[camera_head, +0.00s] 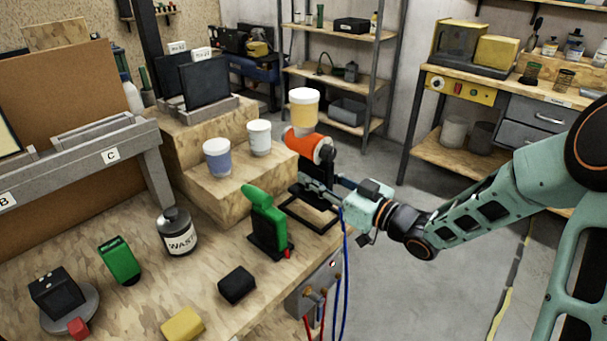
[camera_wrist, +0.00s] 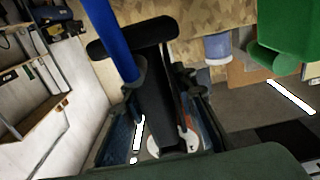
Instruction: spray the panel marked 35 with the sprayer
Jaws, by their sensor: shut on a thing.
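The sprayer has an orange body (camera_head: 322,148) and a pale cup with a yellow band (camera_head: 303,108) on top. It is upright at the right end of the bench, at a black stand (camera_head: 318,222); whether it touches the stand I cannot tell. My gripper (camera_head: 312,184) is shut on its black handle, which shows between the fingers in the wrist view (camera_wrist: 160,105). A blue hose (camera_wrist: 112,38) runs from the handle. Two dark panels (camera_head: 207,82) stand in a rack on the wooden step, with small white labels (camera_head: 201,53) too small to read.
A green tool (camera_head: 264,214) in a black holder stands close left of my gripper. Two cups (camera_head: 217,158) stand on the lower step. A waste jar (camera_head: 177,232), a green box (camera_head: 119,261) and a yellow block (camera_head: 182,325) occupy the bench. Floor to the right is clear.

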